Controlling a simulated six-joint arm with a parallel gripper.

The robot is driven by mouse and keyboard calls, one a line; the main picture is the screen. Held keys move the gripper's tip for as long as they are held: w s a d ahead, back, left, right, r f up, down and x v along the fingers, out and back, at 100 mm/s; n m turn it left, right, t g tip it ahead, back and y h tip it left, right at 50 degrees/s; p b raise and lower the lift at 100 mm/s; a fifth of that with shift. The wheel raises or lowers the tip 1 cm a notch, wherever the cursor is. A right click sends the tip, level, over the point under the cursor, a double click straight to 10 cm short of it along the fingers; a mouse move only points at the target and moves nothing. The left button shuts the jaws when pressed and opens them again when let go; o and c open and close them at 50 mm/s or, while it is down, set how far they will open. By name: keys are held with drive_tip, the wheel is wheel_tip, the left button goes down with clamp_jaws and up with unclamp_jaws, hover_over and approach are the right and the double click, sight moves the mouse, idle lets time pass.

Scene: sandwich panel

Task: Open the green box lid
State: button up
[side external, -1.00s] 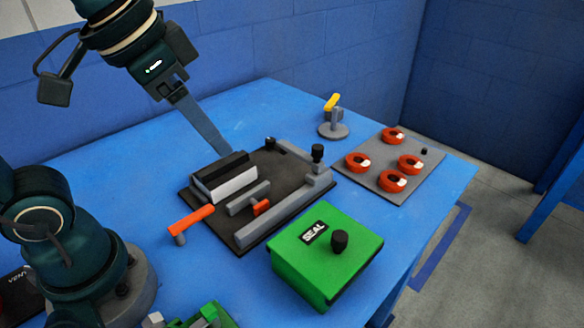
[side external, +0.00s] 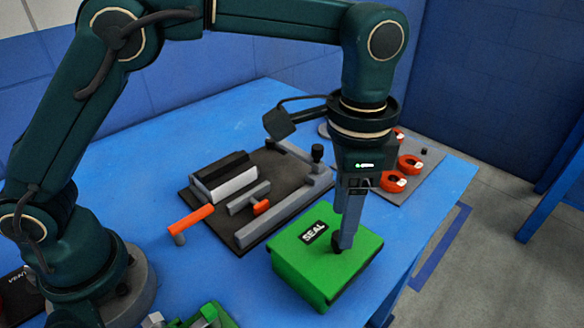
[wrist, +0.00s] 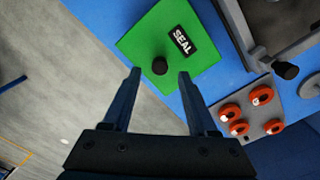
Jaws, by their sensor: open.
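The green box (side external: 318,278) sits on the blue table near its front edge. Its lid (side external: 293,238) is closed and carries a black label reading SEAL and a black knob (wrist: 160,67). My gripper (side external: 340,245) points down over the lid at the knob. In the wrist view my gripper (wrist: 159,73) is open, with one finger on each side of the knob and gaps to both. In the side view the fingers cover most of the knob, and I cannot tell whether they touch it.
A dark fixture plate (side external: 200,205) with grey blocks and clamps lies behind the box. A grey board (side external: 423,172) with red rings (wrist: 262,94) is at the right. An orange-handled lever (side external: 192,218) stands left of the fixture. Floor lies beyond the table edge.

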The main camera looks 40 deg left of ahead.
sight(327, 236)
drive_tip(key=shift+f, duration=2.35)
clamp_jaws()
